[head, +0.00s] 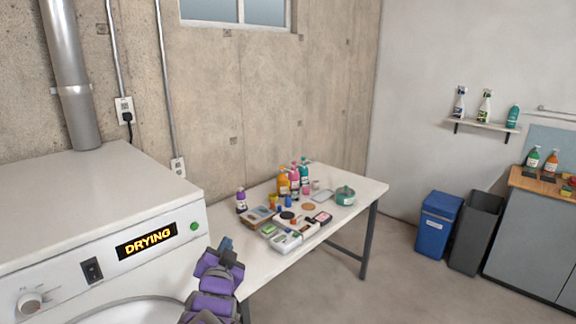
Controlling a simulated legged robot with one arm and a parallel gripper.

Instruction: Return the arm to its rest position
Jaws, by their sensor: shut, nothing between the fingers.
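My arm, purple and grey, rises from the bottom edge in the head view. My gripper (226,254) is at its upper end, in front of the near left part of a white table (358,190). It looks small and dark here, and its fingers are shut with nothing seen in them. It appears apart from the items on the table.
A white dryer (90,200) with a lit "DRYING" display (146,241) stands close at left. Bottles (283,181) and small boxes crowd the table. A blue bin (437,224), a dark bin (476,232) and a grey cabinet (530,245) stand at right. Floor between is clear.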

